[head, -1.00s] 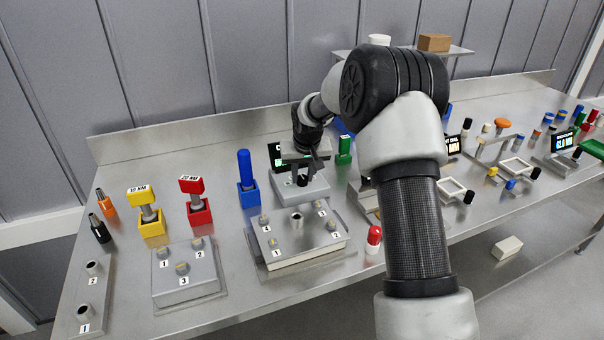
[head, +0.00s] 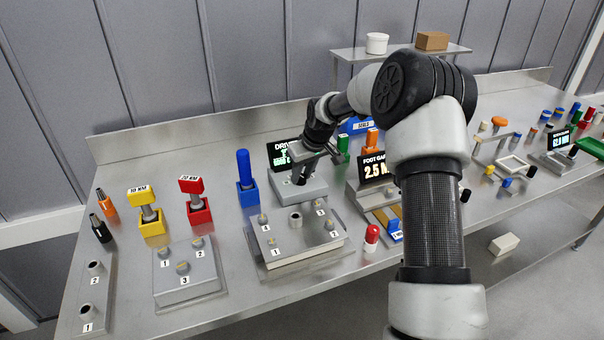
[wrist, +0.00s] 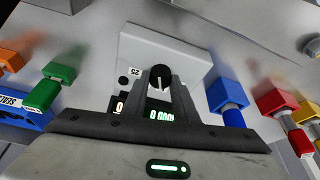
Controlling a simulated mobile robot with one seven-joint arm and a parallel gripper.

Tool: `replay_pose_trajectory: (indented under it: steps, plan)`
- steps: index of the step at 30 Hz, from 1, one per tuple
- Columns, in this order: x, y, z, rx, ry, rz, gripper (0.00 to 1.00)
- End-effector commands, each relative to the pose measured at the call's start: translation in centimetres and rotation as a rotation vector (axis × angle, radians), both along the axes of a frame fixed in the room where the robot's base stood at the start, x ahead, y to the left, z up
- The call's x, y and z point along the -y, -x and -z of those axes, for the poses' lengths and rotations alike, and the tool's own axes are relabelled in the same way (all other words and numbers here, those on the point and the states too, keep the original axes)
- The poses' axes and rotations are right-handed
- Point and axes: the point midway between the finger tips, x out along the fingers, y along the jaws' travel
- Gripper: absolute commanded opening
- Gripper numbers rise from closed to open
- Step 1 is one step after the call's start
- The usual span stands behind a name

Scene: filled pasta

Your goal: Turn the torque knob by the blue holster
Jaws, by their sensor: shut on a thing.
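The torque knob (wrist: 160,76) is a round black knob with a white pointer line, on a light grey driver box (wrist: 140,45). In the head view the box (head: 312,189) stands just right of the blue holster (head: 248,197), and my gripper hides the knob. The blue holster (wrist: 221,95), holding a blue-handled tool, shows right of the knob in the wrist view. My gripper (wrist: 162,84) is over the box with its fingers shut on the knob. The box's display (wrist: 158,114) is partly covered by my gripper.
A plate with several numbered studs (head: 325,250) lies in front of the box. Red (head: 200,216) and yellow (head: 153,228) holsters stand to the left. A green-handled tool (head: 342,147) and a second display box (head: 372,170) are close on the right.

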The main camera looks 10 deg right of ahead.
Motion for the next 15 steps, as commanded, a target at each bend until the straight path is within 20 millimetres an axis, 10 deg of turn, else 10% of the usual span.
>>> replay_pose_trajectory:
  steps: [5,6,9,15]
  plan:
    - [0.01,0.02,0.00,-0.001,0.000,0.000,0.04]
    - [0.01,0.02,0.00,-0.001,0.000,0.000,0.29]
    - [0.01,0.02,0.00,-0.001,0.001,0.000,0.45]
    - [0.00,0.01,0.00,-0.001,0.001,0.000,0.45]
